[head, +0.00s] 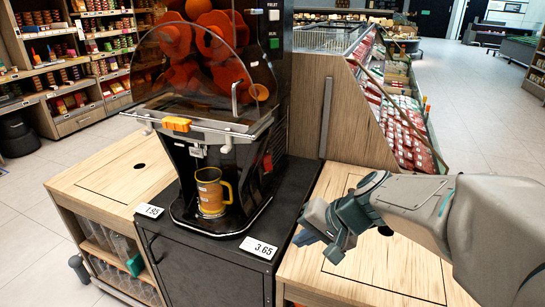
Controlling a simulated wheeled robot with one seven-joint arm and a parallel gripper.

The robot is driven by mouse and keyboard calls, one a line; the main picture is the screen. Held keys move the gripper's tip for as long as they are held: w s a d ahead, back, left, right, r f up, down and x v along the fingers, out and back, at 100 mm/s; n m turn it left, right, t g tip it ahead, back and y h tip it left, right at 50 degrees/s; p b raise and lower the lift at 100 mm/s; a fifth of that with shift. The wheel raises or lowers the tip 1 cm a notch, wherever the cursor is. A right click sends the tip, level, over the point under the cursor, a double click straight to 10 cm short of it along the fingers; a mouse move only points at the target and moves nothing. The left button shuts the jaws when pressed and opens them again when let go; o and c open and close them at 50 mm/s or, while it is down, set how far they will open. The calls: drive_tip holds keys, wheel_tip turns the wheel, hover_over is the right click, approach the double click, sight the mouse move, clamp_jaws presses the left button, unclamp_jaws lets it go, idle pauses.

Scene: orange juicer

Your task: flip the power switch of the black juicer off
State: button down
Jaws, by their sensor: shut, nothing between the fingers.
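The black juicer (262,120) stands on a black cabinet, with a clear curved cover over large orange-red parts. A small red switch (267,163) shows on its right side, low down; whether it is on or off is too small to tell. My gripper (305,238) is shut and empty. It is to the right of the juicer, lower in the picture than the switch and apart from it, with its fingers pointing left over the edge between the black cabinet and the wooden counter.
A yellow-orange mug (211,191) stands under the juicer's spout. Price tags (258,248) sit at the black cabinet's edge. Wooden counters (385,268) flank it. A wooden partition (345,105) and a produce display (405,125) stand behind my arm. The space between gripper and juicer looks clear.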

sight(268, 168)
drive_tip(key=w+d+r+m+t+y, duration=0.1)
drive_tip(key=w+r+m+t, duration=0.2)
drive_tip(key=w, duration=0.5)
drive_tip(key=w+d+r+m+t, duration=0.1)
drive_tip(key=w+r+m+t, duration=0.1)
drive_tip(key=w, duration=0.6)
drive_tip(key=shift+r+m+t+y, duration=0.4)
drive_tip(key=shift+m+t, duration=0.4)
drive_tip(key=shift+w+a, duration=0.1)
drive_tip(key=x, duration=1.4)
drive_tip(key=shift+p, duration=0.3)
